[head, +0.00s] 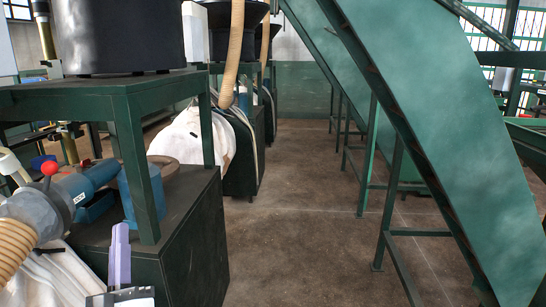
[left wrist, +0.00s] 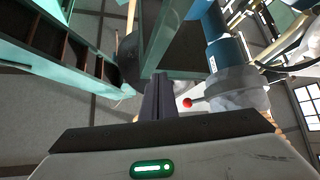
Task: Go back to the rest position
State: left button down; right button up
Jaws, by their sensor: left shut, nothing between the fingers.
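My left gripper (head: 120,232) is low at the left of the head view, its fingers pointing up. In the left wrist view the two fingers (left wrist: 157,95) lie together, shut and empty. The gripper is in front of the dark green machine stand (head: 150,245) and to the right of a white bulk bag (head: 45,280). A grey and blue pipe fitting with a red knob (head: 49,168) is above that bag. The red knob also shows in the left wrist view (left wrist: 187,102), to the right of the fingers. My right gripper is out of view.
A second white bulk bag (head: 185,137) hangs further back at another stand. A ribbed tan hose (head: 233,50) comes down there. A large green inclined conveyor (head: 450,130) on legs fills the right side. The concrete floor (head: 300,220) between them is clear.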

pick_arm(q)
jog(key=s+d+f+m+g+h+p, duration=0.2)
jog(key=s+d+f+m+g+h, duration=0.25)
jog(key=d+f+h, duration=0.35)
jog(key=s+d+f+m+g+h+p, duration=0.2)
jog(key=s+d+f+m+g+h, duration=0.25)
jog(key=f, duration=0.65)
jog(key=s+d+f+m+g+y+p, duration=0.1)
jog(key=s+d+f+g, duration=0.1)
jog(key=s+f, duration=0.3)
jog(key=s+d+f+m+g+y+p, duration=0.1)
jog(key=s+f+g, duration=0.4)
jog(key=s, duration=0.7)
jog(key=shift+d+f+m+p, duration=0.15)
jog(key=shift+d+m+p, duration=0.4)
jog(key=shift+d, duration=0.4)
jog(key=shift+s, duration=0.1)
